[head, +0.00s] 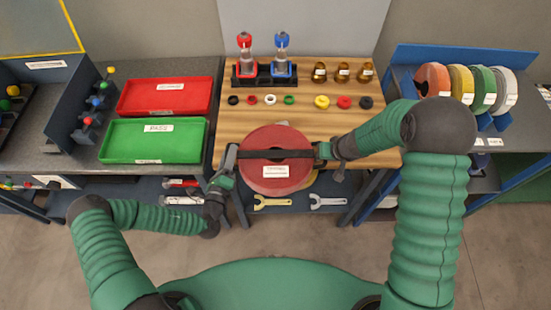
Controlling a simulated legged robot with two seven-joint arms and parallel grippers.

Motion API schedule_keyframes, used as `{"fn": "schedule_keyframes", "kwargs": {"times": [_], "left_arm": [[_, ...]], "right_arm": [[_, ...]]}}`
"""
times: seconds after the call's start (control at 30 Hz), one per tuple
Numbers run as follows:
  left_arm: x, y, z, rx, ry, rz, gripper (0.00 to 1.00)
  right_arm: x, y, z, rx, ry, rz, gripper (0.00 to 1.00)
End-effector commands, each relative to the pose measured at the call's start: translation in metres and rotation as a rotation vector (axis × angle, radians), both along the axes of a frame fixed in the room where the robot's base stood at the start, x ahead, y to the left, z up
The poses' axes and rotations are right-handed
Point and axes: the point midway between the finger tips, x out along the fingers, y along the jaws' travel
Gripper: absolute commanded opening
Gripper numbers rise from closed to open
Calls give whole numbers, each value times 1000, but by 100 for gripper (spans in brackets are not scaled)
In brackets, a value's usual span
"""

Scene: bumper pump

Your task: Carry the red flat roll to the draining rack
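The red flat roll (276,178) is a large round disc with a white label and a dark band across its middle. It appears flat, over the front edge of the wooden table, and hides part of it. My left gripper (230,162) is at its left edge and my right gripper (321,153) at its right edge, both seemingly shut on it at the ends of the band. The fingertips are small and partly hidden. A blue rack (448,54) at the right holds several upright coloured rolls; I cannot tell if it is the draining rack.
The wooden table (225,123) holds red and blue pumps, brass fittings and several coloured rings behind the roll. Red (166,95) and green (153,140) trays lie on the left bench. Wrenches (328,202) lie on the shelf below.

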Motion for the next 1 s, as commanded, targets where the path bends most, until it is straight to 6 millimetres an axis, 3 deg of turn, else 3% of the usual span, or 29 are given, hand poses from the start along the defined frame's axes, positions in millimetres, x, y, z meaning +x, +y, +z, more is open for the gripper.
{"fn": "schedule_keyframes", "kwargs": {"times": [0.1,0.27,0.4,1.0], "left_arm": [[0,0,0,0,0,0,37],[0,0,0,0,0,0,16],[0,0,-1,1,2,0,0],[0,1,-3,4,6,-1,0]], "right_arm": [[0,0,0,0,0,0,21],[0,0,0,0,0,0,0],[0,0,0,0,1,0,0],[2,-1,0,-2,-1,0,0]]}}
